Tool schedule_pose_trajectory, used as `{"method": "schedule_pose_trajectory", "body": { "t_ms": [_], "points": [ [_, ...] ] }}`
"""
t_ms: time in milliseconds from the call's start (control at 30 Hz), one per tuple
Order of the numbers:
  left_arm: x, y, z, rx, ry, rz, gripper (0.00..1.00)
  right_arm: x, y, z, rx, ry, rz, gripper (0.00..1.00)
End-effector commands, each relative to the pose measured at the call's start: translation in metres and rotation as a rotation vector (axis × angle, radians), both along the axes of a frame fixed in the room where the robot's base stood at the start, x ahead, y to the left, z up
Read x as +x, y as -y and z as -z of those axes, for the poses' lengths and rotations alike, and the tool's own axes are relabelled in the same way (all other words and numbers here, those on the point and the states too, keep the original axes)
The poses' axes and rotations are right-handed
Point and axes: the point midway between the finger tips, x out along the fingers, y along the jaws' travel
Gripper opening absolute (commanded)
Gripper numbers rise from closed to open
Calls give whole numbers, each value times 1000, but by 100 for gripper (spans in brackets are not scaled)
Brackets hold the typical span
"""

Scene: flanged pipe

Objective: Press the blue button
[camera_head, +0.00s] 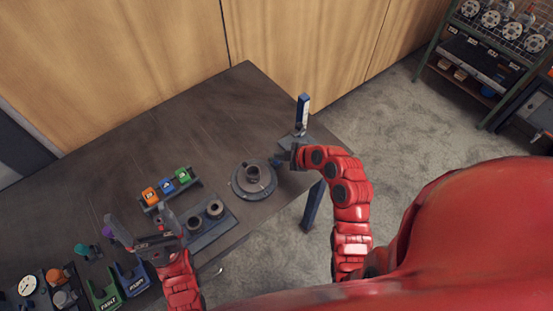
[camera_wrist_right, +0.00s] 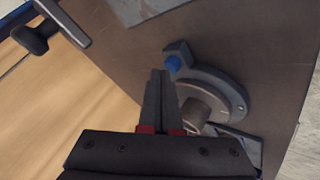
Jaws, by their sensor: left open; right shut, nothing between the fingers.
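In the head view a rack holds an orange, a blue (camera_head: 168,186) and a green block in a row on the table; the blue one is in the middle and looks like the blue button. My left gripper (camera_head: 139,214) is open and empty, in front of and left of this rack. My right gripper (camera_head: 283,161) is shut and empty, well to the right of the rack, by the round flange (camera_head: 243,189). In the right wrist view its closed fingers (camera_wrist_right: 160,74) point near a blue round knob (camera_wrist_right: 173,64) on a grey base beside the flange (camera_wrist_right: 235,92).
A dark tray (camera_head: 207,238) with two grey rings lies in front of the rack. A blue-and-white post (camera_head: 303,108) stands at the table's far right. Green (camera_head: 104,298) and blue (camera_head: 134,281) labelled bins are at the front left. The table behind the rack is clear.

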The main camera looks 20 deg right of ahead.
Motion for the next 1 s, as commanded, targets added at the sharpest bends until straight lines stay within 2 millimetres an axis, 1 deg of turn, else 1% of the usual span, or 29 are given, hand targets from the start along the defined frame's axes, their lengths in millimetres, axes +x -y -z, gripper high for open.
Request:
{"method": "schedule_pose_trajectory", "body": {
  "t_ms": [467,800,1000],
  "points": [
    [0,0,1,0,0,0,100,0,0,1,0,0,0,0],
    [0,0,18,0,0,0,100,1,0,9,-1,3,1,0],
    [0,0,19,0,0,0,100,0,0,9,-1,2,0,0]
  ]
}}
